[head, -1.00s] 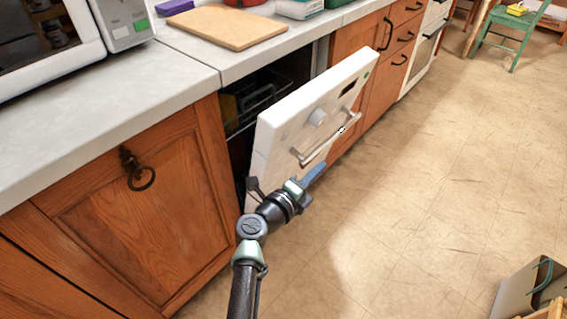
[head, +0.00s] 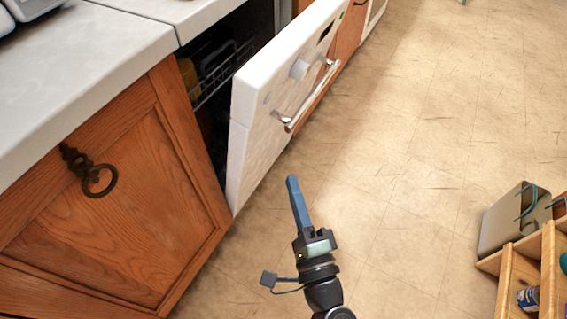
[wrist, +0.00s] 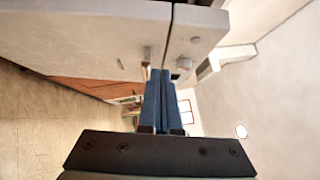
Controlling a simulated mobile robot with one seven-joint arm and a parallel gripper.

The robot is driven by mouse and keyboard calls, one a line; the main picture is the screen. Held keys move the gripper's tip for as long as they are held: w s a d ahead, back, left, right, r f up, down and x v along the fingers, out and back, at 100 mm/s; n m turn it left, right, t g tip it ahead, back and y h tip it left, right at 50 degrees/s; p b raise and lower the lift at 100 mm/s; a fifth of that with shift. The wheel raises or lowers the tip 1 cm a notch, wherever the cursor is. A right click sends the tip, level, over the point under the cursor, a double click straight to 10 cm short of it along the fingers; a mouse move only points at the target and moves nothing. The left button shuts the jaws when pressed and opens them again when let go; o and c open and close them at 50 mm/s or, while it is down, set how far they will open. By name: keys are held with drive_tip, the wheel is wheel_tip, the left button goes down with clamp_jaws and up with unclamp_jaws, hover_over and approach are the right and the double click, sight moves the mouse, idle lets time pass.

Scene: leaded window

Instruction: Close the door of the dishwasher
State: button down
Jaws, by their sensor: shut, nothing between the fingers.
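The dishwasher door (head: 262,128) is white, with a silver bar handle (head: 305,103) and a round knob. It stands tilted, partly open, its top edge leaning out from the counter. A dark gap with a rack (head: 218,72) shows behind it. The door also fills the upper part of the wrist view (wrist: 90,40). My gripper (head: 291,180) has blue fingers, shut together and empty. In the head view it is over the floor, below and in front of the door, and looks apart from it. In the wrist view the fingertips (wrist: 160,72) overlap the door's lower edge; contact cannot be told.
A wooden cabinet (head: 120,190) with a ring pull stands left of the dishwasher under a grey counter (head: 80,70). A wooden shelf (head: 530,265) and a grey bin (head: 510,220) stand at the right. The tiled floor between is clear.

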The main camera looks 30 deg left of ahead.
sight(260, 121)
drive_tip(key=shift+s+a+x, duration=0.3)
drive_tip(key=shift+a+x, duration=0.05)
drive_tip(key=shift+x, duration=1.6)
drive_tip(key=shift+s+a+x, duration=0.3)
drive_tip(key=shift+s+x, duration=0.05)
drive_tip(key=shift+x, duration=1.6)
drive_tip(key=shift+s+a+x, duration=0.3)
drive_tip(key=shift+a+x, duration=0.05)
drive_tip(key=shift+x, duration=1.55)
drive_tip(key=shift+r, duration=0.2)
